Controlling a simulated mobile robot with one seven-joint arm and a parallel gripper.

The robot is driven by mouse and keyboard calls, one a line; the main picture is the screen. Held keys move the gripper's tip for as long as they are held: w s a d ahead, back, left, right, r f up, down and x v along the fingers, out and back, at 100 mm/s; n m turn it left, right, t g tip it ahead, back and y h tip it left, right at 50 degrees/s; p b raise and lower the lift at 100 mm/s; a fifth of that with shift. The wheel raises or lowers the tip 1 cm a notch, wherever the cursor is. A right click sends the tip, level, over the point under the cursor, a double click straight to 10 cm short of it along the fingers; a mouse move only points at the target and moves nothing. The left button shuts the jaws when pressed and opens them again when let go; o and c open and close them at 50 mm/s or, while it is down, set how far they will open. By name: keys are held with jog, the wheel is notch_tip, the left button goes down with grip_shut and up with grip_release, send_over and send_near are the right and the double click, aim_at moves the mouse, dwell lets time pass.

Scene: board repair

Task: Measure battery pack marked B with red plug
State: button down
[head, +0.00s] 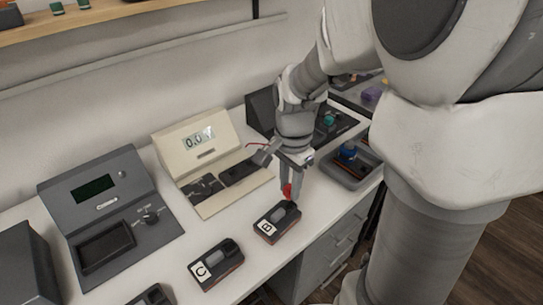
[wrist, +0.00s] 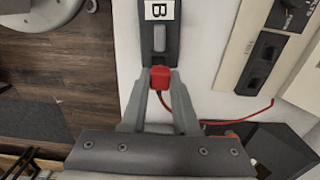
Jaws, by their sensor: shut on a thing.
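The battery pack marked B (head: 272,224) lies on the white bench near its front edge, its label facing left. In the wrist view the pack (wrist: 161,58) is at top centre with its white B label. My gripper (head: 289,188) is shut on the red plug (wrist: 160,78), which sits at the near end of pack B; I cannot tell whether it is inserted. The plug's red cable (wrist: 245,120) curves right toward the cream meter (head: 203,155), whose display reads about 0.0.
A pack marked C (head: 215,264) and another dark pack (head: 151,296) lie to the left. A dark grey instrument (head: 107,215) stands left of the cream meter. A grey tray (head: 352,166) with a blue item is to the right. The bench's front edge is close to pack B.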

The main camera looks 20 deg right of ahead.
jog(key=shift+f+b, duration=0.75)
jog(key=shift+f, duration=0.85)
dwell(2.4)
jog(key=c, duration=0.6)
grip_release()
jog(key=shift+o, duration=0.4)
jog(key=shift+o, duration=1.1)
jog(key=shift+r, duration=0.2)
jog(key=shift+r+p, duration=1.4)
jog(key=shift+p, duration=0.05)
jog(key=shift+r, duration=0.1)
